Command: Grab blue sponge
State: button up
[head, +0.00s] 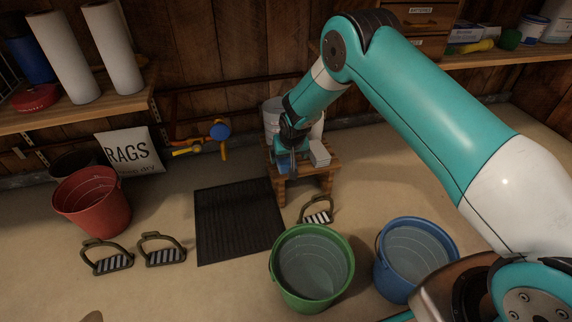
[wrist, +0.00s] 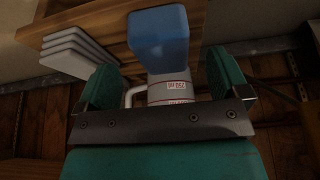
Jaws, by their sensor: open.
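The blue sponge (wrist: 160,37) shows in the wrist view at the edge of a small wooden stool (wrist: 98,25). It lies just beyond the fingertips, roughly in line with the gap between them. My gripper (wrist: 161,72) is open, with its two teal fingers apart and nothing held between them. In the head view my gripper (head: 289,150) is low over the wooden stool (head: 325,184), and it and the arm mostly hide the sponge there.
A stack of white pads (head: 319,153) lies on the stool beside the gripper. A white container with a red-lettered label (wrist: 170,88) stands close by. Green (head: 312,267) and blue (head: 414,260) buckets stand in front. A black mat (head: 238,222) lies left of the stool.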

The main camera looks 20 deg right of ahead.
aim_at(287, 159)
jog(key=b+x, duration=0.4)
jog(key=x, duration=0.1)
jog(key=shift+s+a, duration=0.1)
jog(key=shift+s, duration=0.05)
jog(key=c, duration=0.8)
